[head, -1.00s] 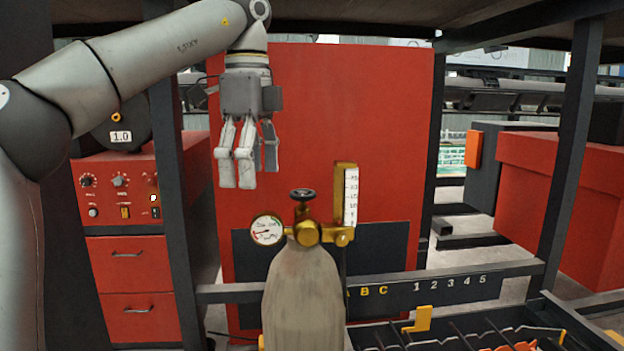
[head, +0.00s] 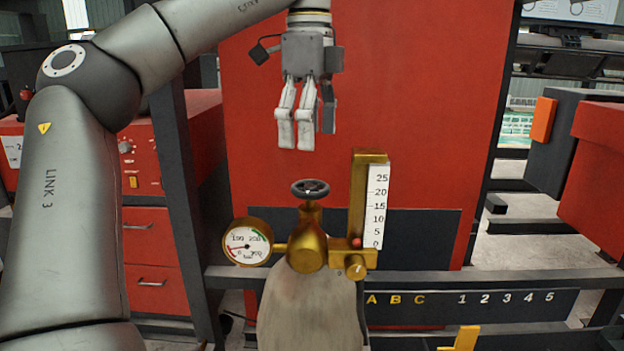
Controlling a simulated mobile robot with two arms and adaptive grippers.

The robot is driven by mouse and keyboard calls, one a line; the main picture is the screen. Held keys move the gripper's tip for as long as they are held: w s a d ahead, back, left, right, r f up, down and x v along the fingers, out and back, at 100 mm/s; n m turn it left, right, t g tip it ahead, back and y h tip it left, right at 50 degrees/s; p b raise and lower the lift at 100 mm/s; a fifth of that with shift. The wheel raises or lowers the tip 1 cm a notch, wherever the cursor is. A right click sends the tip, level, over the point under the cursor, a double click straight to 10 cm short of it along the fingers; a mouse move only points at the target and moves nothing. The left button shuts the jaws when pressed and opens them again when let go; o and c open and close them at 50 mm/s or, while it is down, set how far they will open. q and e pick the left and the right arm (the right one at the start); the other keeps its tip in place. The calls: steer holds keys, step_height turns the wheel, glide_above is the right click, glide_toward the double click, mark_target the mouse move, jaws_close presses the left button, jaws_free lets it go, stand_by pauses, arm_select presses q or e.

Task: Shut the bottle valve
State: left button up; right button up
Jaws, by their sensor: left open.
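The gas bottle (head: 310,310) stands upright at the lower middle of the head view. On its top is a brass valve body with a dark round handwheel (head: 310,188). A round pressure gauge (head: 247,243) sits on the left of the valve. A flowmeter (head: 375,205) with a scale stands on the right, with a red ball low in it near the zero mark. My left gripper (head: 306,140) points down above the handwheel, clear of it, with its fingers open and empty. My right gripper is out of view.
A red panel (head: 420,120) stands behind the bottle. A dark rail (head: 470,303) with letters and numbers runs to the right of it. A yellow bracket (head: 466,338) is at the bottom edge. A red drawer cabinet (head: 150,235) stands at the left, behind a dark post (head: 185,200).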

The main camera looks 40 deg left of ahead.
mark_target(311, 187)
arm_select(q)
steer(key=f, duration=0.2)
steer(key=shift+w+a+f, duration=0.2)
steer(key=shift+a+f, duration=0.1)
steer(key=f, duration=0.4)
steer(key=shift+w+d+f, duration=0.1)
steer(key=shift+w+f, duration=0.15)
steer(key=shift+w, duration=0.15)
steer(key=shift+s+f, duration=0.1)
steer(key=shift+f, duration=0.2)
steer(key=shift+s+f, duration=0.1)
steer(key=shift+f, duration=0.65)
steer(key=shift+c, duration=1)
steer(key=c, duration=0.8)
steer(key=shift+c, duration=0.2)
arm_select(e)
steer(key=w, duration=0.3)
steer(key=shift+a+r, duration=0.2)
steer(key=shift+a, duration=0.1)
